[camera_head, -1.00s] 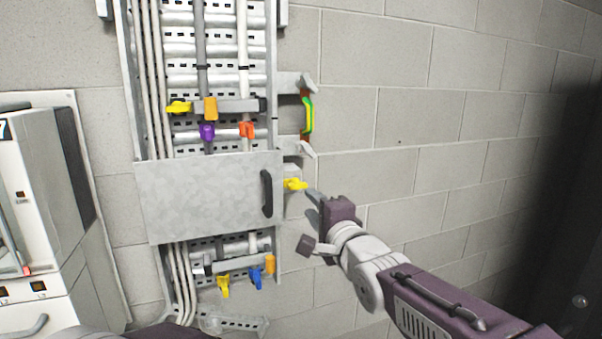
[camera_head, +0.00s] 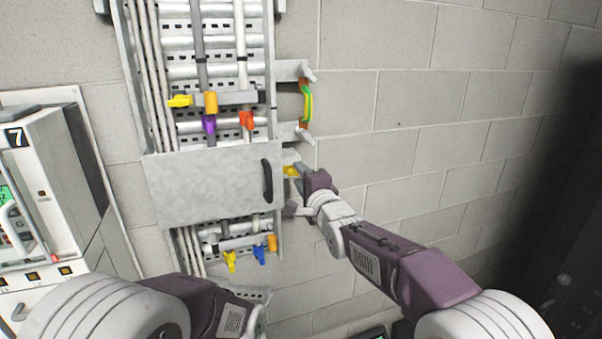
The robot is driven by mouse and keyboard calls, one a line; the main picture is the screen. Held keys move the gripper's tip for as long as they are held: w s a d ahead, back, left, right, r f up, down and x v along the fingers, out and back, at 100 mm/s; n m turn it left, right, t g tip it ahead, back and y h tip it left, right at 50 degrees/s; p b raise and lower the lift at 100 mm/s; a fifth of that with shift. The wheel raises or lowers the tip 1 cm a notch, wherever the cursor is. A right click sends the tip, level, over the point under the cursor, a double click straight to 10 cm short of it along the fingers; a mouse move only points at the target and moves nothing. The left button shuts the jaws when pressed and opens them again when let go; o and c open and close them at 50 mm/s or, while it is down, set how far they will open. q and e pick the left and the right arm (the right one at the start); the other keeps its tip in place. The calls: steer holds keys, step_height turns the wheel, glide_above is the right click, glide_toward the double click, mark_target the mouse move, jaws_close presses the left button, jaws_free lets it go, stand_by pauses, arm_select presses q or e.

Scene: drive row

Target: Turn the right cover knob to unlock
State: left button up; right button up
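The grey metal cover (camera_head: 205,188) lies flat across the cable rack on the wall, with a black handle (camera_head: 267,181) near its right edge. The yellow right cover knob (camera_head: 290,170) sits just right of the cover on a small bracket. My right gripper (camera_head: 295,188) is at the knob, its fingers apart. One finger reaches up against or just in front of the knob and hides part of it; I cannot tell whether they touch. My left arm shows at the bottom left, but its gripper is out of view.
Yellow, orange, purple and red knobs sit above the cover; yellow and blue ones (camera_head: 260,254) sit below. A green-and-yellow handle (camera_head: 307,101) is on a bracket above right. A white machine (camera_head: 40,200) stands at left. The brick wall (camera_head: 430,150) at right is bare.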

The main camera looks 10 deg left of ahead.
steer(key=shift+a, duration=0.2)
jaws_close()
steer(key=shift+f, duration=0.1)
steer(key=n+b, duration=0.5)
steer(key=n, duration=0.1)
steer(key=shift+n, duration=0.4)
steer(key=n+b, duration=0.1)
steer(key=n, duration=0.2)
steer(key=n+b, duration=0.1)
steer(key=n, duration=0.3)
steer(key=n+b, duration=0.1)
steer(key=n, duration=0.3)
steer(key=shift+d+r, duration=0.1)
steer(key=shift+r, duration=0.2)
steer(key=shift+r, duration=0.1)
